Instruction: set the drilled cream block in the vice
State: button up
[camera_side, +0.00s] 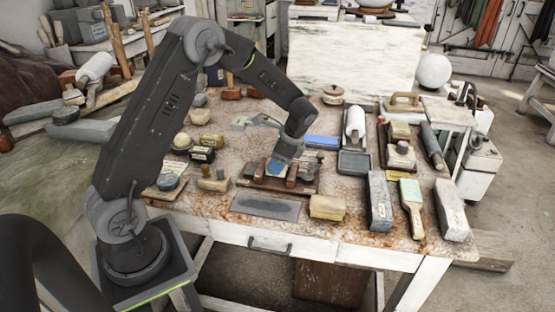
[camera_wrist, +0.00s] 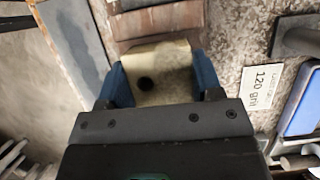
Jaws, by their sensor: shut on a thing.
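The drilled cream block (camera_wrist: 160,78) shows in the wrist view, with one dark round hole in its face. My gripper (camera_wrist: 152,86) is shut on it, a blue finger against each side. In the side view my gripper (camera_side: 277,168) points down over the vice (camera_side: 277,186), a dark base with reddish-brown wooden blocks. Brown wooden parts, seemingly of the vice (camera_wrist: 158,22), lie just beyond the block in the wrist view. The block is not clear in the side view. I cannot tell whether it touches the vice or sits between its jaws.
A yellowish block (camera_side: 327,207) and a flat grey plate (camera_side: 266,207) lie in front of the vice. A blue box (camera_side: 322,141) lies behind it, right. A "120 grit" card (camera_wrist: 264,88) lies to the right in the wrist view. Tools crowd the table's right side.

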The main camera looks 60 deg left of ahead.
jog(key=shift+f, duration=1.1)
jog(key=o, duration=1.2)
jog(key=shift+r, duration=2)
